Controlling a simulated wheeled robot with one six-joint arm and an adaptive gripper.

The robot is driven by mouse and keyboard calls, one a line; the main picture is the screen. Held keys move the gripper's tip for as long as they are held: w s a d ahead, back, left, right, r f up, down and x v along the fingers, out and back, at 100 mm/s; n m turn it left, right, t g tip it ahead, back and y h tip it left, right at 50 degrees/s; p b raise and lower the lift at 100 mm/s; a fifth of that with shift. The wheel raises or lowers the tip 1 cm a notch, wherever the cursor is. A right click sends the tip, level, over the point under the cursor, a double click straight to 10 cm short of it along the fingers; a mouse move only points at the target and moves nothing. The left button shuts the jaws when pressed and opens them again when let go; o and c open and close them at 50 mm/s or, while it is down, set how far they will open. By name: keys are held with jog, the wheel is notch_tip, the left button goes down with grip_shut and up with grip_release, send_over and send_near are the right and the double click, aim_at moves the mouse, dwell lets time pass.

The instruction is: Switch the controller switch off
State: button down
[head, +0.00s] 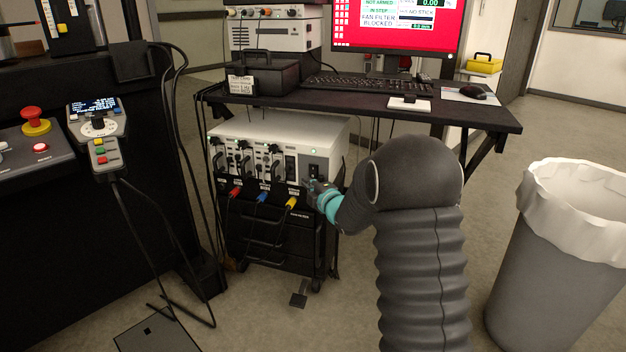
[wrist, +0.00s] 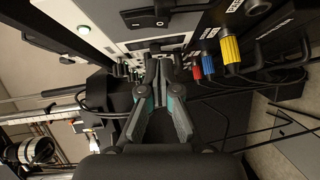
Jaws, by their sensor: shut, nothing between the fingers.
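The controller (head: 335,132) is a white box on the cart under the desk. My gripper (head: 313,186) is at the panel just below the switch in the head view. Its fingers (wrist: 165,64) are together with nothing between them. I cannot tell whether the tips touch the panel or which way the rocker is tilted.
Red, blue and yellow cable plugs (head: 291,203) stick out under the panel, close to my gripper. The desk (head: 470,113) overhangs the controller. A lined bin (head: 555,260) stands at right, and a black machine with a pendant (head: 97,122) at left.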

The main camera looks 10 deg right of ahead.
jog(key=shift+w+d+f, duration=0.1)
jog(key=shift+w+d, duration=0.4)
jog(key=shift+w, duration=0.2)
jog(key=shift+w+d+f, duration=0.1)
jog(key=shift+w+d, duration=0.35)
jog(key=shift+w, duration=0.2)
jog(key=b, duration=0.4)
jog(key=shift+w+d+f, duration=0.2)
jog(key=shift+w+d, duration=0.2)
jog(key=b, duration=0.2)
send_near(312, 177)
jog(key=s+a+f, duration=0.2)
jog(key=s, duration=0.4)
jog(key=shift+f, duration=0.25)
